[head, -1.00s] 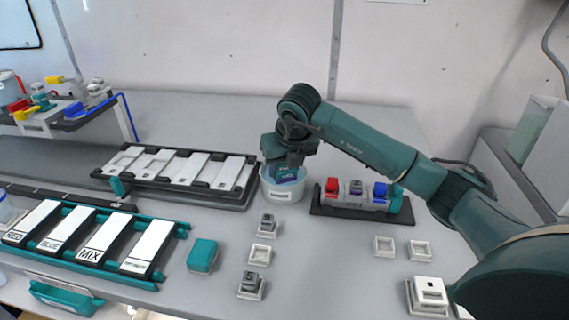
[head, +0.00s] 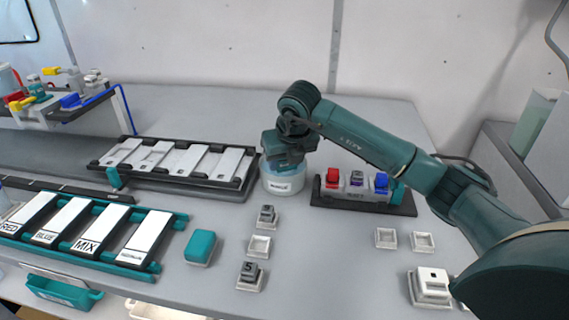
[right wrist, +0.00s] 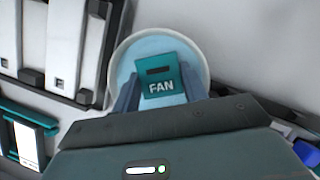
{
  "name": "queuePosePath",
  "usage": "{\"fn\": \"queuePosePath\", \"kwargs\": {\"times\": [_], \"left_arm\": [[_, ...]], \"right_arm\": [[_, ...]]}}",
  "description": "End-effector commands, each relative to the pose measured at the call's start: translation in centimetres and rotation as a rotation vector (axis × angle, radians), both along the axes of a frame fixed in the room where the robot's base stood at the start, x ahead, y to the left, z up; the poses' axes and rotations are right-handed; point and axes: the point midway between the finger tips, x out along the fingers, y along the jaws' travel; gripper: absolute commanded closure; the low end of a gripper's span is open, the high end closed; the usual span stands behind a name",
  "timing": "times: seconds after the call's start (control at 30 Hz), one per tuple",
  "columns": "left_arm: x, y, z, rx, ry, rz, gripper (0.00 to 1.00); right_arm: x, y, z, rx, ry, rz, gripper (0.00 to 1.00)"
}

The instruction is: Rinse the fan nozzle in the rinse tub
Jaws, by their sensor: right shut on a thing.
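The rinse tub (head: 284,184) is a round white tub with pale blue inside, standing at the middle of the table. My right gripper (head: 285,162) reaches down over it from the right. In the right wrist view the gripper (right wrist: 160,92) is shut on the fan nozzle (right wrist: 161,79), a teal block marked FAN with a dark slot. The nozzle lies within the tub's rim (right wrist: 202,62) as seen from above. How deep it sits is hidden by the gripper and the tub wall. My left gripper is not in view.
A dark rack (head: 362,206) with red, purple and blue capped pieces stands just right of the tub. A rack of white panels (head: 113,157) stands to the left. Small square holders and a teal block (head: 201,246) lie in front. The table behind the tub is clear.

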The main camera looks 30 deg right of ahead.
Motion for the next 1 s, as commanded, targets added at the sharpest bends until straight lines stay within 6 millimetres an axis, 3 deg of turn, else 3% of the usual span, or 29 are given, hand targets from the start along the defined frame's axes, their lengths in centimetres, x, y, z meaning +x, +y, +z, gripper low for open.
{"fn": "queuePosePath", "kwargs": {"times": [1.0], "left_arm": [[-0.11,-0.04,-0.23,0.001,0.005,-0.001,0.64]], "right_arm": [[-0.84,0.64,-0.03,0.001,0.0,0.001,0.79]]}}
